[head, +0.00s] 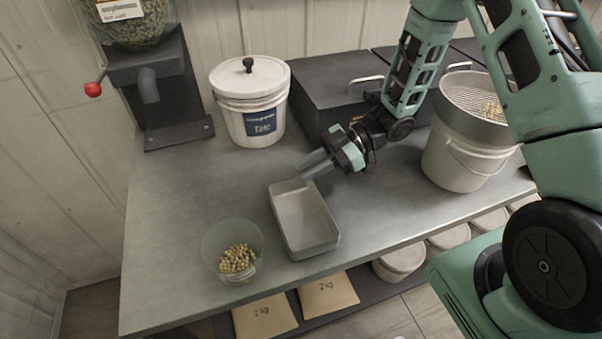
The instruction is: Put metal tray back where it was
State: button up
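The metal tray (303,215) is a grey, empty rectangular pan near the front edge of the metal table. It looks level and resting on the table. My gripper (308,170) comes in from the right, with its grey fingers close to the tray's far end. The fingers overlap in this view, so I cannot tell whether they are open or shut, or whether they touch the rim.
A clear bowl of pale seeds (237,258) stands left of the tray. Behind are a white lidded Talc bucket (250,100), a seed dispenser (155,75) and a dark case (325,95). A sieve-topped bucket (462,160) stands right. The table's left side is clear.

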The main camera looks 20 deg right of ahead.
jog(key=shift+v, duration=2.35)
